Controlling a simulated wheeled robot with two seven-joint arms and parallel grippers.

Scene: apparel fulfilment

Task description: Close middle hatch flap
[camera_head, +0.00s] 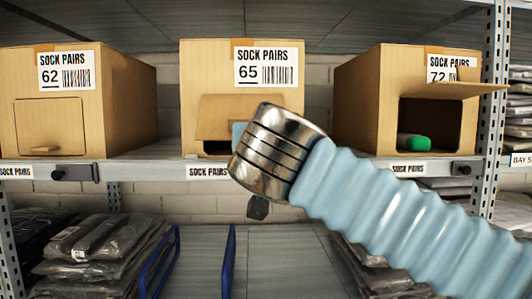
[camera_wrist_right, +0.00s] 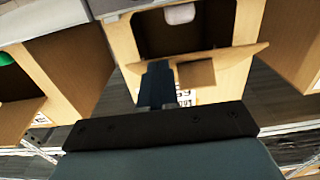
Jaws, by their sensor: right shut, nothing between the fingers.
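The middle box (camera_head: 215,70), labelled 65, stands on the shelf. Its hatch flap (camera_head: 240,107) is open, sticking out above a dark opening that my right arm partly covers. In the right wrist view the flap (camera_wrist_right: 235,62) with its small tab (camera_wrist_right: 197,73) stands out from the box, and a white item (camera_wrist_right: 180,13) lies inside the opening. My right gripper (camera_wrist_right: 157,85) is shut and empty, its fingers overlapping the flap beside the tab; I cannot tell whether they touch. My left gripper is not in view.
Box 62 (camera_head: 125,85) at left has its hatch shut. Box 72 (camera_head: 358,95) at right has its flap (camera_head: 455,90) raised and a green item (camera_head: 413,142) inside. Below, bagged garments (camera_head: 100,245) lie on a lower shelf with blue dividers (camera_head: 228,262).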

